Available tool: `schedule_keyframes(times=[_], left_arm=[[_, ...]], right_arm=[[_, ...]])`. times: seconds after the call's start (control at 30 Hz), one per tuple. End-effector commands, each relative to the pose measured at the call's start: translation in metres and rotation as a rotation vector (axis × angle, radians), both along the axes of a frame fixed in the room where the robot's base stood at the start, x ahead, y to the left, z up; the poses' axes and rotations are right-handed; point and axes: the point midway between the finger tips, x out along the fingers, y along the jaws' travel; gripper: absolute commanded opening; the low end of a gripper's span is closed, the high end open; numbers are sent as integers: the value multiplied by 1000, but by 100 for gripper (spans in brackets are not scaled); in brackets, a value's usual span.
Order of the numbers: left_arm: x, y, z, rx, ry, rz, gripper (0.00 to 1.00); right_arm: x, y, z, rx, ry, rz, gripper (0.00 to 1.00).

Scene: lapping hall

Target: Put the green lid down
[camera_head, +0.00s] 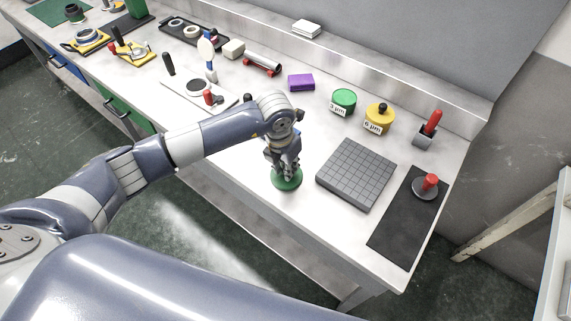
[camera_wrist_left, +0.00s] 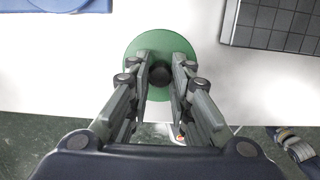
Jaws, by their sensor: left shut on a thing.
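The green lid (camera_head: 288,182) is a flat round disc near the front edge of the bench, left of the grey grooved plate. It also shows in the left wrist view (camera_wrist_left: 133,63), with a dark knob (camera_wrist_left: 161,75) in its middle. My left gripper (camera_head: 284,168) points down and is shut on the lid's knob; its fingers show on both sides of the knob in the left wrist view (camera_wrist_left: 160,78). I cannot tell whether the lid touches the bench. A green jar (camera_head: 342,106) marked 3 µm stands behind, with no knob on top. My right gripper is not in view.
A yellow jar (camera_head: 378,120) with a black knob stands beside the green one. The grey grooved plate (camera_head: 356,174), a black mat (camera_head: 402,225) with a red-handled disc (camera_head: 428,185), and a purple block (camera_head: 301,83) are nearby. Bare bench lies between lid and jars.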

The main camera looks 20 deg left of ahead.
Motion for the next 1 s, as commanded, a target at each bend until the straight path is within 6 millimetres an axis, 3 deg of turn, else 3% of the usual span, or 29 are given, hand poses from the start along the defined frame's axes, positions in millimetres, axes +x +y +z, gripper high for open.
schedule_keyframes(times=[0.1,0.13,0.2,0.67,1.0], left_arm=[[0,0,-5,0,0,0,0],[0,0,-3,0,0,0,26],[0,0,-3,0,0,0,40],[0,0,6,-1,-2,0,40],[-9,4,76,0,-5,-1,40]], right_arm=[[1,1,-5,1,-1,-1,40],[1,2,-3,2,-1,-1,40],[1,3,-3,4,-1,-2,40],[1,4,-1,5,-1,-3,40],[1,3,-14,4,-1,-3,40]])
